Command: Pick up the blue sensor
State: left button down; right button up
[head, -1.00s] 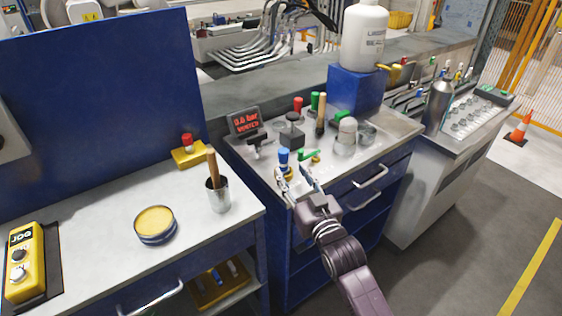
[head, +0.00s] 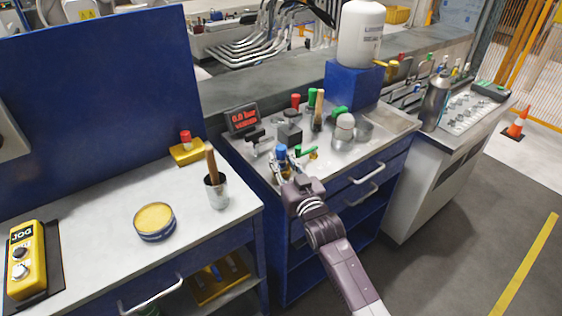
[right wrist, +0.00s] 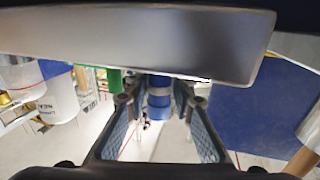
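The blue sensor (head: 281,153) stands upright near the front left corner of the middle cabinet's top. Its lower part is partly hidden by my right gripper. My right gripper (head: 284,168) is at the sensor, its fingers reaching in from the front. In the right wrist view, the blue sensor (right wrist: 159,96) shows between the tips of the two open fingers (right wrist: 155,100), with a small gap on each side. I cannot tell how deep it sits between them. My left gripper is not in view.
A green-handled part (head: 305,151) lies just right of the sensor. A black block with a knob (head: 290,134), a pressure display (head: 243,119) and a white-domed part (head: 344,128) stand nearby.

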grip_shut()
